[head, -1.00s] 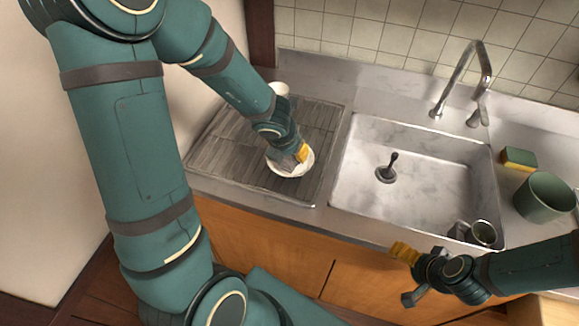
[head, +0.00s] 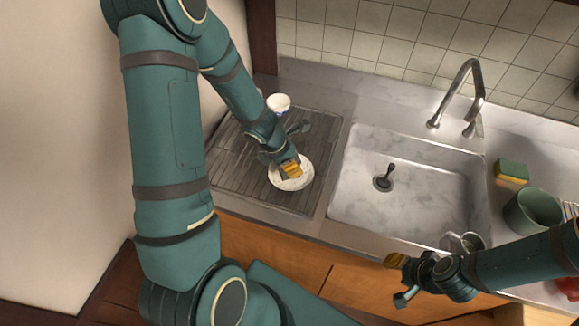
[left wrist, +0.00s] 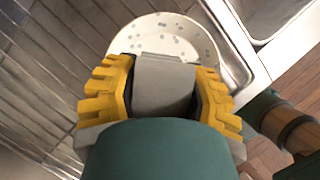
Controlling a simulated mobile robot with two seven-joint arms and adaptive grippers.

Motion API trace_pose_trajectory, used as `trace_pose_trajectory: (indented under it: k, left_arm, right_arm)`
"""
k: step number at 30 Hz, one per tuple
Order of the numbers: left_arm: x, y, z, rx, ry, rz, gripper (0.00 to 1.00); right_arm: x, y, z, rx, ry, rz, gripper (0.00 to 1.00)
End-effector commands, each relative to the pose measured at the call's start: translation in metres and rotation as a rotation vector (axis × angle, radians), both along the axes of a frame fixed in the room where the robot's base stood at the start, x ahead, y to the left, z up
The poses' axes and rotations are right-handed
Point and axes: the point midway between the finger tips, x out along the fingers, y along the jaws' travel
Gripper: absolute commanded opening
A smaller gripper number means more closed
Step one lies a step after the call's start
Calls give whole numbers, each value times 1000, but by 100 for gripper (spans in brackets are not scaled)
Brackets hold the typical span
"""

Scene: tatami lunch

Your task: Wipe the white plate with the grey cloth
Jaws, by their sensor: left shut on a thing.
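The white plate (head: 300,181) lies on the ribbed drainboard left of the sink. In the left wrist view the plate (left wrist: 178,30) shows several grey spots on its face. My left gripper (head: 292,170) is over the plate, pointing down. In the left wrist view its yellow fingers are shut on the folded grey cloth (left wrist: 165,75), which lies over the near part of the plate. The cloth's lower edge is hidden, so I cannot tell whether it touches the plate. My right gripper (head: 396,260) is in front of the counter below the sink; its finger opening is unclear.
A white cup (head: 278,103) stands on the drainboard (head: 240,165) behind my left arm.

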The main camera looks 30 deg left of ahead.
Motion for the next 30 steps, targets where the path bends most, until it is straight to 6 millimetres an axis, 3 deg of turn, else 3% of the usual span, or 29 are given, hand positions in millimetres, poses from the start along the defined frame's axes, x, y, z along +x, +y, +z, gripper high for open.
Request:
trace_pose_trajectory:
  k: [3,13,26,30]
  left_arm:
    - [-2,2,3,5,9,-106,4]
    - [-2,1,3,3,8,-422,3]
    - [-2,1,-1,3,6,-478,2]
    - [-1,0,-3,2,4,-404,2]
  right_arm:
    - [0,-1,24,4,-3,-1,47]
    - [-1,-2,65,11,-8,2,47]
    - [0,-2,67,11,-8,3,47]
    - [0,-2,56,11,-10,1,47]
